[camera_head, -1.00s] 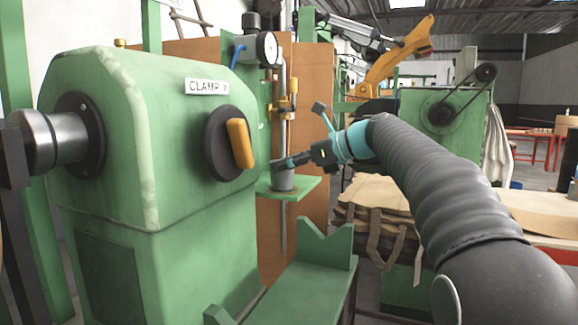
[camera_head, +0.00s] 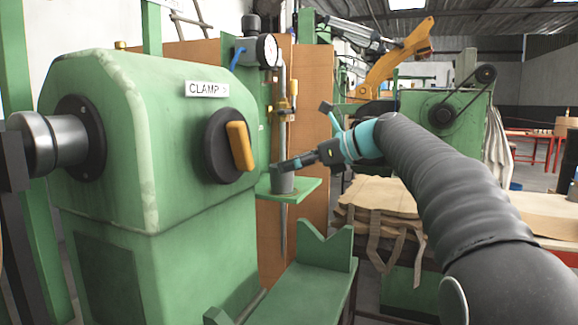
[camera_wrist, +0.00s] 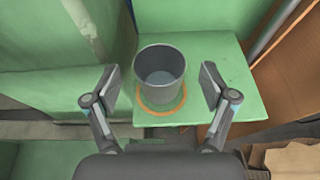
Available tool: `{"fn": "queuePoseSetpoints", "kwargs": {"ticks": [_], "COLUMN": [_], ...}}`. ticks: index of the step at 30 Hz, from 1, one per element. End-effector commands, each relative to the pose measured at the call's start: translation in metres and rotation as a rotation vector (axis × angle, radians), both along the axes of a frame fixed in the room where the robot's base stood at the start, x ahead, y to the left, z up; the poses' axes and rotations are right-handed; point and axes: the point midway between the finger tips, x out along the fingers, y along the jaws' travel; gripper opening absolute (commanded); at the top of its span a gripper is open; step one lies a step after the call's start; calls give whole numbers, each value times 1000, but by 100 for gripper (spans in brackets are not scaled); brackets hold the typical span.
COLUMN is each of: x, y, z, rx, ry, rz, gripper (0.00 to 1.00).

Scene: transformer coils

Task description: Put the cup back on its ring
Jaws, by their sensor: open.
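The grey cup (camera_wrist: 160,72) stands upright on the green shelf (camera_wrist: 212,62) in the wrist view. The orange ring (camera_wrist: 164,106) on the shelf shows below and around the near side of the cup's base; the far part is hidden by the cup. My gripper (camera_wrist: 160,88) is open, with one finger on each side of the cup and a gap on both sides. In the head view the cup (camera_head: 282,182) sits on the small shelf (camera_head: 306,186), and my gripper (camera_head: 282,166) is close at its upper right.
A green machine (camera_head: 150,140) with a CLAMP label and an orange-handled knob (camera_head: 240,145) stands left of the shelf. A vertical rod and dial gauge (camera_head: 266,50) rise behind the cup. Brown sacks (camera_head: 380,200) lie to the right.

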Motion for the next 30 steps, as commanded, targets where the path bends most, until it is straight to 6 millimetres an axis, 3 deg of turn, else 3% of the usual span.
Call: {"fn": "queuePoseSetpoints", "kwargs": {"ticks": [9,15,30], "x": [-22,-31,-40], "y": [-58,-82,-90], "z": [24,33,34], "rx": [1,1,-19], "ry": [-1,-1,-15], "rz": [-4,-3,1], "gripper": [84,84,84]}}
